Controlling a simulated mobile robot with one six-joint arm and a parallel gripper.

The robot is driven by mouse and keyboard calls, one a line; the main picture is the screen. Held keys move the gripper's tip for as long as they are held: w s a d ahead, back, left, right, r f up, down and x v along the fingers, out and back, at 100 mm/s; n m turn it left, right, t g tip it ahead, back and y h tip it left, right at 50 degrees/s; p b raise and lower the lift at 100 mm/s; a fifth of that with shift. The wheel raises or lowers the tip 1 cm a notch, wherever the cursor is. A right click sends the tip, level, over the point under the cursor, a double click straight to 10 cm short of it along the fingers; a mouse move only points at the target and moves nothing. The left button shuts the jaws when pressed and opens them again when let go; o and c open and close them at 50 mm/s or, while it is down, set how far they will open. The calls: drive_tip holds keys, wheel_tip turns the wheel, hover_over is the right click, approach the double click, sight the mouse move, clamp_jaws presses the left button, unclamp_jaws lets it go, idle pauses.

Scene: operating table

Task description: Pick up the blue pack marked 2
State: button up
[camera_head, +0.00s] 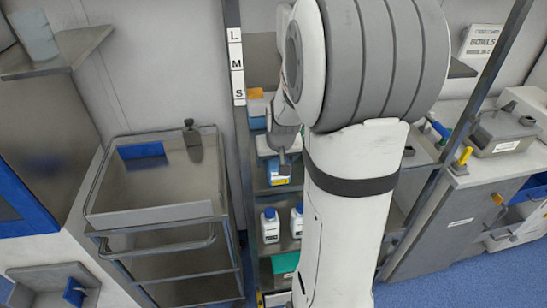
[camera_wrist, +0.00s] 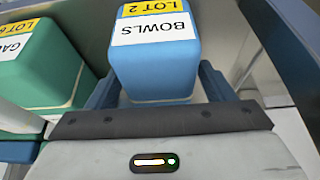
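The blue pack (camera_wrist: 152,72) shows large in the wrist view, with a yellow "LOT 2" label and a white "BOWLS" label. It lies between the two fingers of my gripper (camera_wrist: 160,88), one finger along each side. Whether the fingers press on it or leave small gaps cannot be told. In the head view, my gripper (camera_head: 283,165) points down into the shelf rack, at a blue and yellow pack (camera_head: 277,179) partly hidden by it.
A green pack (camera_wrist: 42,70) stands close to the left of the blue pack. White bottles (camera_head: 270,226) stand on a lower shelf. A steel cart (camera_head: 150,215) with a blue item is at left; a counter (camera_head: 480,170) with tools is at right.

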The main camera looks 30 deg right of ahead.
drive_tip(key=c, duration=1)
drive_tip(key=shift+c, duration=0.2)
drive_tip(key=shift+r, duration=0.1)
